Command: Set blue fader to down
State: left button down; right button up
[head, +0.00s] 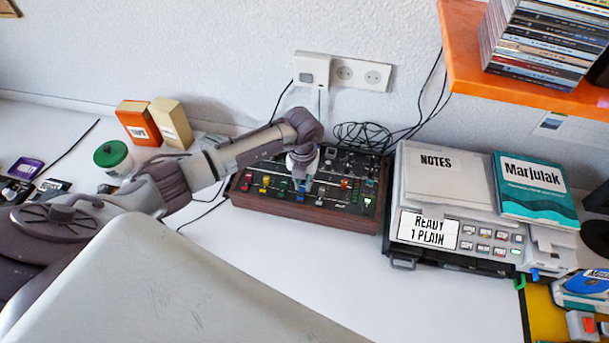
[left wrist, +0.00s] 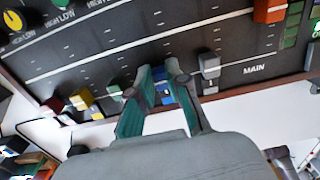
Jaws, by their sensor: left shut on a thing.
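The mixer (head: 300,208) is a dark panel in a brown wooden case on the white desk. Its blue fader (left wrist: 163,90) shows between my left gripper's fingers in the left wrist view, near the panel's front edge. My left gripper (left wrist: 158,72) is shut on this blue fader cap, with a finger on each side. In the head view my left gripper (head: 302,176) reaches down onto the panel and partly covers the fader row. The blue cap's full slot is hidden by the fingers. My right gripper is not in view.
A green fader (left wrist: 114,92) and a grey fader (left wrist: 209,66) flank the blue one. A green-lidded jar (head: 112,155) stands left, by my arm. The desk in front is clear.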

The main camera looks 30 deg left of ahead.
aim_at(303, 184)
pick_arm(q)
jog(key=c, duration=1.1)
grip_release()
jog(key=shift+w, duration=0.1)
jog(key=shift+w+r, duration=0.1)
jog(key=shift+r, duration=0.3)
notch_tip(303, 184, up, 11)
jog(key=shift+r, duration=0.1)
jog(key=shift+s, duration=0.2)
